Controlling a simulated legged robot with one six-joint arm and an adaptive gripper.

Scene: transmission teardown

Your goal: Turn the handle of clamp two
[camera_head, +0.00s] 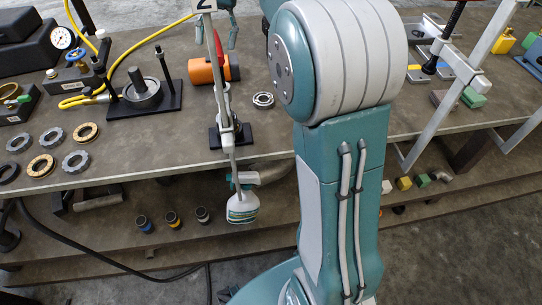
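My gripper (210,33) is partly in view at the top edge, with two teal fingertips spread on either side of the clamp's upper bar. They look apart from it. The rest of the gripper is cut off by the frame.
An orange cylinder (203,71) lies behind the clamp, with a bearing (263,100) to its right. A black fixture (143,98), a gauge with yellow hose (62,38) and several rings (42,165) are left. Another grey clamp frame (440,112) stands right. My arm hides the bench's middle.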

